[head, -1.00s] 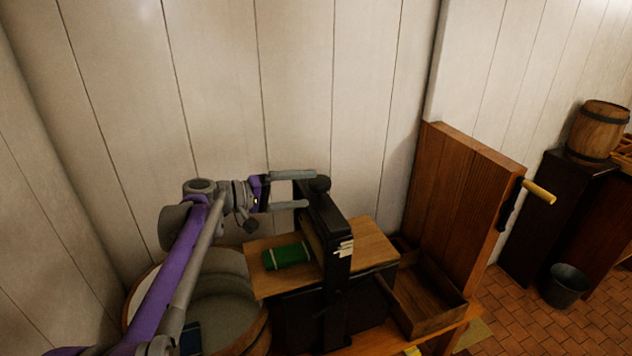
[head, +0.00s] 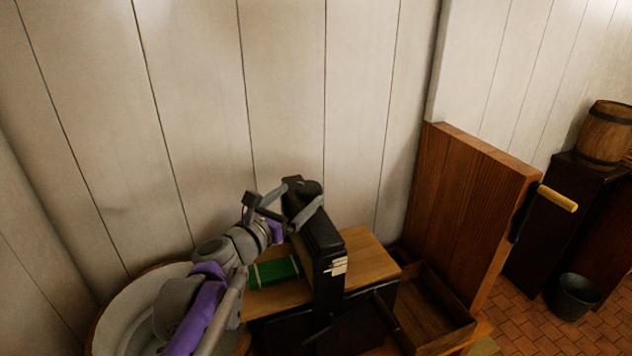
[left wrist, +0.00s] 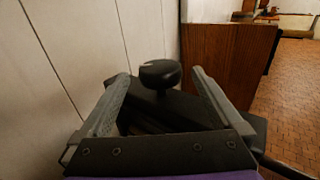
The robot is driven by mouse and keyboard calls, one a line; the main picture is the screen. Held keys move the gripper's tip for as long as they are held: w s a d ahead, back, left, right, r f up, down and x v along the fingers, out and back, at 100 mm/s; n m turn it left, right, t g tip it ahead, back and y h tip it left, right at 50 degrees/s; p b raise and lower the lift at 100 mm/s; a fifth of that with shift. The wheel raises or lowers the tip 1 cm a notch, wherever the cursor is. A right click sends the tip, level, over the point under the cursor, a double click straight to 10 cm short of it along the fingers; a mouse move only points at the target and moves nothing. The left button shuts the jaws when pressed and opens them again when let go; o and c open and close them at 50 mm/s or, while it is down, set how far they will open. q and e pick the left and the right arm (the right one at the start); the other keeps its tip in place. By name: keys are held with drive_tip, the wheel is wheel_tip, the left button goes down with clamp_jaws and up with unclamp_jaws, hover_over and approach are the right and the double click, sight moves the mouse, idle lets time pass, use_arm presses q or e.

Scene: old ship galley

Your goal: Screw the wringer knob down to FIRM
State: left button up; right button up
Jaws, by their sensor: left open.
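The black wringer knob (head: 308,187) sits on top of the dark wringer frame (head: 328,262). In the left wrist view the round knob (left wrist: 160,73) stands between the two finger ends, with room on both sides. My left gripper (head: 300,194) is open, its fingers on either side of the knob; I cannot tell whether either one touches it. A pale label (head: 338,266) with small markings is on the frame's front face, too small to read. My right gripper is out of view.
A green cloth (head: 277,271) lies on the wooden board left of the frame. A round tub (head: 118,312) stands at lower left. A wooden panel (head: 470,205) with a crank handle (head: 557,198) rises at right, beside an open wooden tray (head: 425,312).

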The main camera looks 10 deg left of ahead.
sight(321, 188)
use_arm(q)
drive_tip(key=x, duration=0.8)
drive_tip(key=shift+f, duration=0.1)
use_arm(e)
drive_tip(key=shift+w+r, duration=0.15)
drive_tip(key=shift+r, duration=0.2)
use_arm(q)
drive_tip(key=shift+c, duration=0.3)
drive_tip(key=c, duration=1.2)
drive_tip(key=shift+m+h, duration=0.3)
drive_tip(key=shift+h, duration=0.1)
